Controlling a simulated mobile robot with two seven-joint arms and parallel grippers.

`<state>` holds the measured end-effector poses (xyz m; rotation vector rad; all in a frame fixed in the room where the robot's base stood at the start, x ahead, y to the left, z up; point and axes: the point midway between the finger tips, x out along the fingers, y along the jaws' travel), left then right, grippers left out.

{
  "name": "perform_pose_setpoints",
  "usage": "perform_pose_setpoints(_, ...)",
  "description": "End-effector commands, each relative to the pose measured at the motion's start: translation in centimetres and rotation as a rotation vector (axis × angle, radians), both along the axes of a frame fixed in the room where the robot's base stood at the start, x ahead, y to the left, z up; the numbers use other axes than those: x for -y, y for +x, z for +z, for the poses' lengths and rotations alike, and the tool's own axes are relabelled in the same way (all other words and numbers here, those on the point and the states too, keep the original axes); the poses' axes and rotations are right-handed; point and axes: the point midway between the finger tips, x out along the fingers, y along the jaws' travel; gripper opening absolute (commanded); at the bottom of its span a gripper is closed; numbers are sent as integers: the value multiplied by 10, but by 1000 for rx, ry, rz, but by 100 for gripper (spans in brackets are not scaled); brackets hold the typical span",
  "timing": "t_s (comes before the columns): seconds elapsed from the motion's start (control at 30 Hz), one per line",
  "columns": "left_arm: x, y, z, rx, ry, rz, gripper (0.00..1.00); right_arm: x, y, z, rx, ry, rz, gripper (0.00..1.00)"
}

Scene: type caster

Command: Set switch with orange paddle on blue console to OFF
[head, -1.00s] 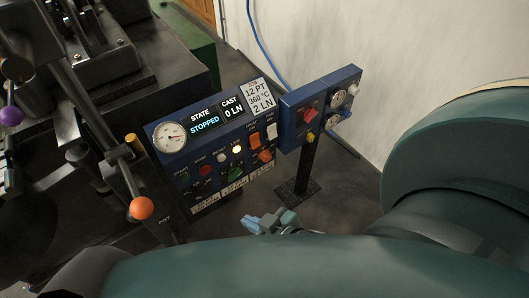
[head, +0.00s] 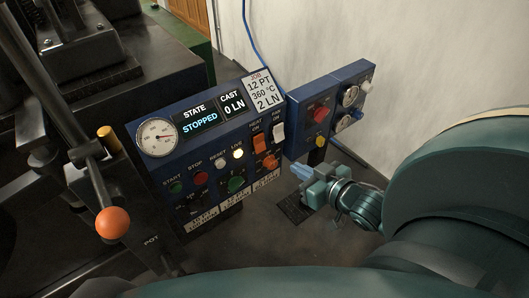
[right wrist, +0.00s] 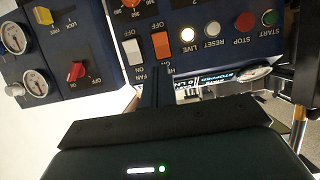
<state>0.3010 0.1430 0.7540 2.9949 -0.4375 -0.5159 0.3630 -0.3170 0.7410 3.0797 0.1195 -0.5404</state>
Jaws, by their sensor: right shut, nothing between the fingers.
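The blue console (head: 140,131) stands left of centre in the head view. Its orange paddle switch (head: 259,143) sits beside a white paddle (head: 278,131), above an orange knob. The orange paddle also shows in the right wrist view (right wrist: 161,45), between OFF and ON labels; its exact tilt is hard to tell. My right gripper (head: 297,171) is shut and empty, to the right of and below the paddle in the head view. In the wrist view its narrow fingers (right wrist: 156,85) point towards the orange paddle; contact is not clear. My left gripper is not in view.
A second blue panel (head: 300,127) with a red knob stands right of the console, near the white wall. A lever with an orange ball (head: 112,222) rises at the left. Lit LIVE lamp and other buttons flank the paddles. Open floor lies below the console.

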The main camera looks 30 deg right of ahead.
Motion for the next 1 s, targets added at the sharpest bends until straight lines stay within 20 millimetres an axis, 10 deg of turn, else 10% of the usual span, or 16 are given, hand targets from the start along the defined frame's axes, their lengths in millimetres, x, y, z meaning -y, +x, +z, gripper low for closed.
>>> perform_pose_setpoints(0.37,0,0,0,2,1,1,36,-1,6,-3,-1,-1,0,0)
perform_pose_setpoints(1.0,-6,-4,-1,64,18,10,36,-9,111,-41,0,-1,0,0)
